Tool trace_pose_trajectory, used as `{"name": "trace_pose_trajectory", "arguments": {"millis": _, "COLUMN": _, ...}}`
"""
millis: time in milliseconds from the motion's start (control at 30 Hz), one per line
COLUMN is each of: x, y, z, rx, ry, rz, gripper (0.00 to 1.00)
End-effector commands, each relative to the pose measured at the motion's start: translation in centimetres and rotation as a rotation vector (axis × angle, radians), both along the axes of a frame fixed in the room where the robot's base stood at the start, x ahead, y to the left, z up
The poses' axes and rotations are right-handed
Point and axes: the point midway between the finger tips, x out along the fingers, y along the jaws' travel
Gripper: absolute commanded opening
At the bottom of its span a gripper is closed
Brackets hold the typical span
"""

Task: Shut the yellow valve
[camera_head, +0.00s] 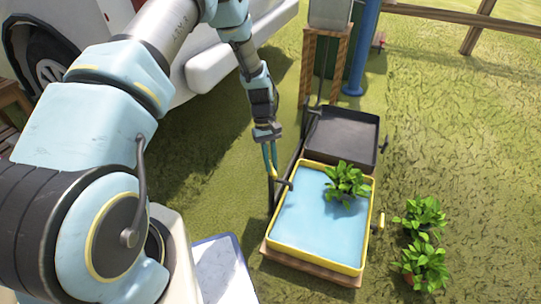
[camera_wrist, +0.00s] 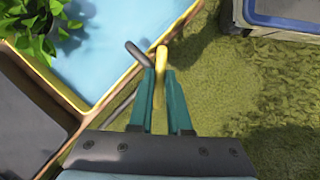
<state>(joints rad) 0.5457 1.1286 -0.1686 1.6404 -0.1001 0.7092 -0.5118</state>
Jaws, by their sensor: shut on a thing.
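The yellow valve (camera_wrist: 161,62) shows in the wrist view as a slim yellow handle standing between my fingers, beside a dark spout (camera_wrist: 138,54). My gripper (camera_wrist: 160,78) has its two teal fingers closed around this handle, one on each side. In the head view my gripper (camera_head: 270,165) points down at the left edge of the yellow tray (camera_head: 318,263). The handle itself is mostly hidden there by the fingers. The dark spout (camera_head: 284,183) reaches over the tray's left rim. The tray holds light blue water (camera_head: 312,220).
A leafy plant (camera_head: 346,181) stands in the yellow tray. A black tray (camera_head: 342,136) lies behind it. A yellow tap (camera_head: 380,221) sticks out on the right side. Potted plants (camera_head: 424,262) stand on the grass to the right. A white vehicle (camera_head: 220,60) is behind my arm.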

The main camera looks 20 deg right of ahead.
Motion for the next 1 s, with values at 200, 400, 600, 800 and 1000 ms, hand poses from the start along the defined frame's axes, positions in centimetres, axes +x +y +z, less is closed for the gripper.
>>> {"name": "trace_pose_trajectory", "arguments": {"millis": 200, "x": -0.01, "y": -0.06, "z": 0.30, "rx": 0.002, "ry": 0.000, "rz": -0.206, "gripper": 0.00}}
{"name": "trace_pose_trajectory", "arguments": {"millis": 400, "x": 0.00, "y": -0.17, "z": 0.22, "rx": 0.003, "ry": -0.001, "rz": -0.388, "gripper": 0.00}}
{"name": "trace_pose_trajectory", "arguments": {"millis": 600, "x": -0.07, "y": -0.25, "z": 0.14, "rx": 0.002, "ry": 0.000, "rz": -0.538, "gripper": 0.00}}
{"name": "trace_pose_trajectory", "arguments": {"millis": 800, "x": -0.05, "y": -0.28, "z": 0.11, "rx": 0.003, "ry": -0.001, "rz": -0.643, "gripper": 0.00}}
{"name": "trace_pose_trajectory", "arguments": {"millis": 1000, "x": -0.05, "y": -0.28, "z": 0.04, "rx": 0.002, "ry": -0.001, "rz": -0.700, "gripper": 0.00}}
